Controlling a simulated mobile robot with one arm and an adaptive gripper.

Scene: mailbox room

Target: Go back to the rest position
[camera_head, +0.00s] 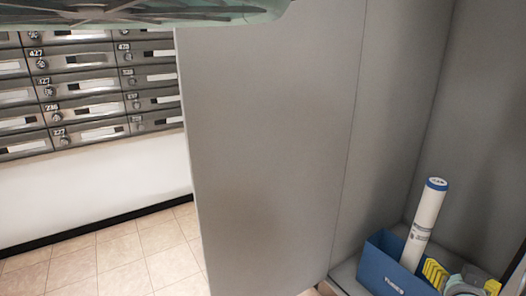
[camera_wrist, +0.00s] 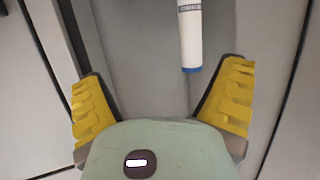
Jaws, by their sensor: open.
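My gripper (camera_wrist: 163,80) shows in the wrist view with its two yellow ridged fingers spread wide and nothing between them. In the head view it appears to be the yellow and grey-green parts (camera_head: 463,276) at the lower right, beside the blue box. A white tube (camera_head: 427,222) with a blue cap leans upright out of the box. In the wrist view the tube (camera_wrist: 190,38) lies beyond the fingers, apart from them, with its blue end toward me. The rest of my arm is mostly out of view.
The blue box (camera_head: 378,270) stands in a grey compartment at the lower right. A large grey panel (camera_head: 265,150) fills the middle. Metal mailboxes (camera_head: 85,90) line the white wall at the left, above an open tiled floor (camera_head: 105,258).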

